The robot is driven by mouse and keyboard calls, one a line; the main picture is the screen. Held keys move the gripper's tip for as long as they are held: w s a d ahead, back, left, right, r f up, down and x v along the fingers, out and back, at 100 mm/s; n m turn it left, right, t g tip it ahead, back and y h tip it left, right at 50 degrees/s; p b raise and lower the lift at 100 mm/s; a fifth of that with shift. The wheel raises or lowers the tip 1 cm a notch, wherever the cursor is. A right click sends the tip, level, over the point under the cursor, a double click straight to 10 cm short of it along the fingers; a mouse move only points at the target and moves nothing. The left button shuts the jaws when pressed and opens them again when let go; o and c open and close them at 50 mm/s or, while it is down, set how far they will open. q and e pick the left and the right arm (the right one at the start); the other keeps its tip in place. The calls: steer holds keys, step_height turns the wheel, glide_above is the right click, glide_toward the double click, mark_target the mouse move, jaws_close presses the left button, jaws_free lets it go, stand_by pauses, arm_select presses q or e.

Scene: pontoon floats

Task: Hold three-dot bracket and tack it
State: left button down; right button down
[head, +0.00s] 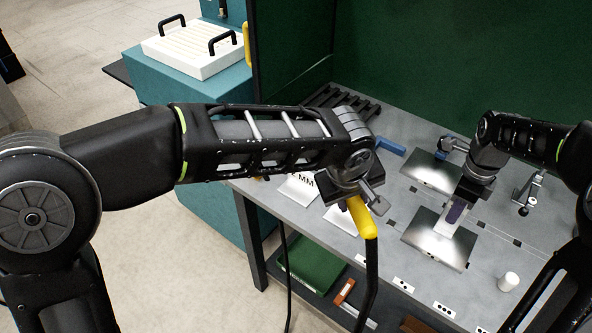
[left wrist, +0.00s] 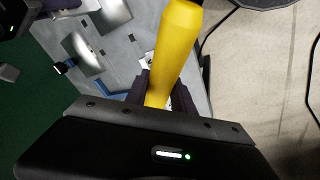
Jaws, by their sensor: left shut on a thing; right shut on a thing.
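My left gripper (head: 352,198) is shut on a yellow-handled torch (head: 361,217), held in the air over the table's front edge with a black cable hanging from it. The yellow handle (left wrist: 174,50) also fills the middle of the left wrist view, between the dark fingers. My right gripper (head: 457,211) is shut on a pale upright bracket (head: 447,229) that stands at a shiny metal plate (head: 421,237). The bracket is partly hidden by the fingers, and I cannot make out dots on it. The torch is left of the plate, apart from it.
The grey table (head: 480,283) carries a second metal plate (head: 430,175), a clamp (head: 528,190), a white cylinder (head: 508,281) and dotted labels (head: 443,309) along the front. A green screen (head: 440,60) stands behind. A white tray with black handles (head: 195,50) sits on a teal cabinet.

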arm_select(q)
steer(key=s+d+f+h, duration=0.2)
steer(key=s+d, duration=1.2)
steer(key=shift+s+d+m+g+h, duration=0.15)
steer(key=shift+d+m+g+h, duration=0.15)
steer(key=shift+m+h, duration=0.1)
steer(key=shift+f, duration=0.1)
steer(key=shift+w+d+f, duration=0.4)
steer(key=shift+w+f, duration=0.15)
steer(key=shift+f, duration=0.15)
steer(key=shift+w+d+f, duration=0.4)
steer(key=shift+w+f, duration=0.1)
steer(key=shift+f, duration=0.15)
steer(key=shift+w+d+f, duration=0.4)
steer(key=shift+w+f, duration=0.15)
steer(key=shift+f, duration=0.15)
steer(key=shift+w+d+f, duration=0.25)
steer(key=shift+w+f, duration=0.05)
steer(key=shift+f, duration=0.05)
steer(key=shift+f, duration=0.1)
stand_by(1.3)
steer(key=shift+s+a+r, duration=0.1)
steer(key=shift+s+r, duration=0.05)
steer(key=shift+r, duration=0.15)
stand_by(0.5)
